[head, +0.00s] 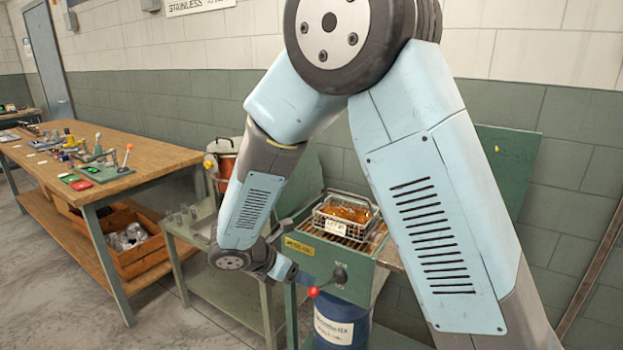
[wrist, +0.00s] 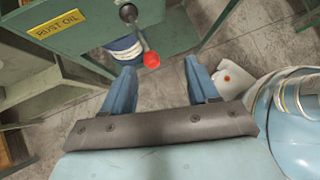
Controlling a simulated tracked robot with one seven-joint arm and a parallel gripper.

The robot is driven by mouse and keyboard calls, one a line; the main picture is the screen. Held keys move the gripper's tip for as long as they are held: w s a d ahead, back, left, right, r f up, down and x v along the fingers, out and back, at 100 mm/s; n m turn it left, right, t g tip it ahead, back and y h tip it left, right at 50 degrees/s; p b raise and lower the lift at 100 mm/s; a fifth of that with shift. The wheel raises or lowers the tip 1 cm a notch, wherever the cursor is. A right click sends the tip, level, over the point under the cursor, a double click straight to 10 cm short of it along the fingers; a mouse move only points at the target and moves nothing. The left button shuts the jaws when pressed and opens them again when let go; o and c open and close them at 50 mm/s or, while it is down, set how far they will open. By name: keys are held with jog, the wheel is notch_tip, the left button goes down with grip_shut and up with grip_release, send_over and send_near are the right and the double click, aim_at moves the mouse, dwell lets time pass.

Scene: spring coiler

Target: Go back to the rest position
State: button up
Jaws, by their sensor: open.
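My gripper (wrist: 161,68) is open in the wrist view, with its two blue fingers apart and nothing held between them. Just beyond the fingertips in that view shows a red ball knob (wrist: 151,59) on a lever from a dark pivot (wrist: 128,13). In the head view my arm reaches down to the green rust oil station (head: 340,262), and its wrist end is beside the station's front left. The fingers are hard to make out there. The red knob also shows in the head view (head: 313,292), low on the station's front.
A wire basket (head: 372,228) of amber contents sits on the station's grate. A blue drum (head: 340,328) stands below. A small green table (head: 222,278) and a wooden workbench (head: 150,158) with tools are at left. Open floor lies between the bench and the small table.

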jog(key=s+d+r+m+g+y, duration=0.1)
jog(key=s+d+r+m+y, duration=0.1)
jog(key=d+r+m, duration=0.6)
jog(key=s+d+r+m+g+y, duration=0.1)
jog(key=s+d+r+m+g, duration=0.1)
jog(key=d+r+m, duration=0.65)
jog(key=s+d+r+m+t+y, duration=0.3)
jog(key=s+d+r+m, duration=0.5)
jog(key=s+d+m, duration=0.3)
jog(key=shift+s+d+y, duration=0.3)
jog(key=shift+s+y, duration=0.4)
jog(key=shift+s, duration=0.45)
